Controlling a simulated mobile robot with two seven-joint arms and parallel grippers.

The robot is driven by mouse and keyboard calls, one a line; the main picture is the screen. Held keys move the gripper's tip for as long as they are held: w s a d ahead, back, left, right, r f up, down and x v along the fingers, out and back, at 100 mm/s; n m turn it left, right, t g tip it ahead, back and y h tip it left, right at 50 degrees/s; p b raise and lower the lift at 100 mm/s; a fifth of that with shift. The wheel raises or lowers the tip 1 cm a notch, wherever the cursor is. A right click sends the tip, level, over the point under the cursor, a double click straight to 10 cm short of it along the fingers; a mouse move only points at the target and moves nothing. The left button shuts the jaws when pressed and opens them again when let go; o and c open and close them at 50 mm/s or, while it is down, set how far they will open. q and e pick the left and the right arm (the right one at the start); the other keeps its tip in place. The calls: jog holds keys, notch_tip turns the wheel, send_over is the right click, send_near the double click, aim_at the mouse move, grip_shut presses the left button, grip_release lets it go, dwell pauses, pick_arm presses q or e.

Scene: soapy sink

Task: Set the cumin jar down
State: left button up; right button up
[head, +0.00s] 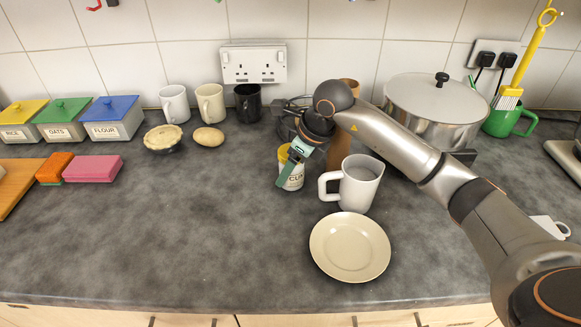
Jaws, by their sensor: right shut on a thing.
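The cumin jar (294,178) is a small jar with a white label, partly readable, and a yellow top. It is upright on or just above the grey counter, left of the white mug (360,184); I cannot tell if its base touches. My right gripper (291,167) comes from the upper right and is shut on the jar, its fingers covering part of the top and side. My left gripper is not in view.
A cream plate (349,246) lies in front of the white mug. A brown cylinder (339,150) and a large lidded pot (438,108) stand behind my right arm. The counter's left front is clear.

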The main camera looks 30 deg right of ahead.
jog(key=o, duration=1.2)
jog(key=shift+f, duration=0.1)
